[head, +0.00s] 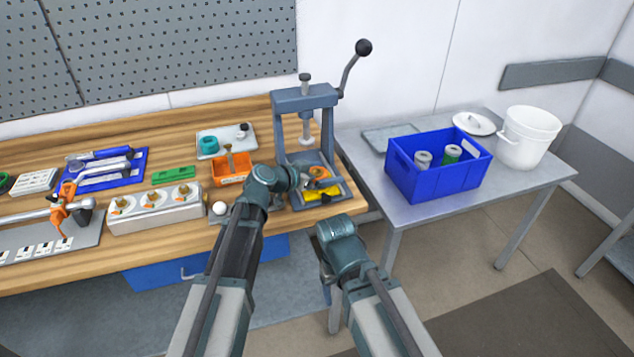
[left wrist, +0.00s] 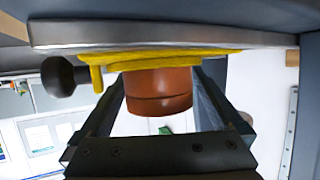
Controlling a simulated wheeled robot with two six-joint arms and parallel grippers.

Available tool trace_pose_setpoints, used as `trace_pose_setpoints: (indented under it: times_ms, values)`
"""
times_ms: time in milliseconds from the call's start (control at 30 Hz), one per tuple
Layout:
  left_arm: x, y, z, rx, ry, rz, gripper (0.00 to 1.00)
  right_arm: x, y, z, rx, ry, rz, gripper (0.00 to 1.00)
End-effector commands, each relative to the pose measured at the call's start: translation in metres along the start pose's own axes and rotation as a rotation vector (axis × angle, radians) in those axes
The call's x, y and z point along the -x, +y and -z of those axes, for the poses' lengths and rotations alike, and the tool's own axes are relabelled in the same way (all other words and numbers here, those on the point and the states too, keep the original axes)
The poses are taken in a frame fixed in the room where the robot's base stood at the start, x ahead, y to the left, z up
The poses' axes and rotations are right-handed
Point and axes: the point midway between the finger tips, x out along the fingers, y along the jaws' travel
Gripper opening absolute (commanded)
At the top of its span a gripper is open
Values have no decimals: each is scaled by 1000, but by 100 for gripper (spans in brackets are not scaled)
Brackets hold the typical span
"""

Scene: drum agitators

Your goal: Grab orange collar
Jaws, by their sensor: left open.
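The orange collar (head: 318,172) is at the base of the grey bench press, close to a yellow part (head: 322,194). In the left wrist view the collar (left wrist: 158,92) looks like a short orange-brown cylinder against a yellow plate (left wrist: 170,59). My left gripper (head: 306,180) is open at the press base. Its two fingers (left wrist: 160,98) lie on either side of the collar in the left wrist view; I cannot tell whether they touch it. My right arm (head: 340,245) is in front of the bench edge, and its jaws cannot be made out.
The press frame (head: 304,105) rises around the spot. An orange bin (head: 231,175), a grey tray with a teal ring (head: 208,145) and a white ball (head: 220,208) are to the left. A blue crate (head: 435,180) and white bucket (head: 528,138) stand on the right table.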

Motion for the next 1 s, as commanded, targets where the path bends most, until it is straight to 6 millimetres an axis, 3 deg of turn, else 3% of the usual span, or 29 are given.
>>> trace_pose_setpoints:
  times_ms: [167,700,1000]
  values:
    - [1,0,0,0,0,0,96,1,0,0,0,0,0,74]
    - [1,0,0,0,-1,0,0,1,0,0,0,0,0,74]
    - [2,0,2,0,0,0,0,3,0,0,0,0,0,74]
